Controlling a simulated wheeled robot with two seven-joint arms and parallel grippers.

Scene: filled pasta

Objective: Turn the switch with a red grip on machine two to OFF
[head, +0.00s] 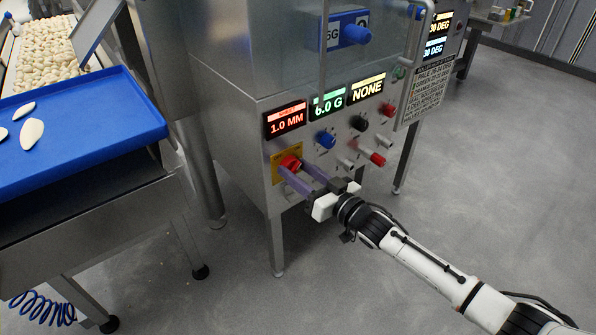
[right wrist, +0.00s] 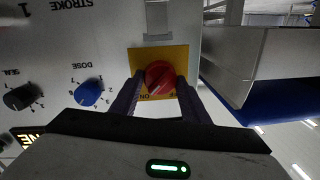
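The switch with a red grip (head: 290,163) sits on a yellow plate (head: 277,172) at the lower left of the steel machine's front panel. In the right wrist view the red grip (right wrist: 159,77) is centred on its yellow plate, with lettering partly visible below it. The grip looks slanted there; its exact setting is hard to read. My right gripper (head: 292,172) reaches the switch from the front. Its two purple fingers are apart, one on each side of the red grip, with narrow gaps in the right wrist view (right wrist: 159,82). My left gripper is not in view.
Other knobs are close by on the panel: a blue one (head: 325,140), a black one (head: 358,123) and several red or grey ones. Lit displays (head: 286,121) are above. A blue tray (head: 80,130) with pale pasta pieces stands left. The floor at right is clear.

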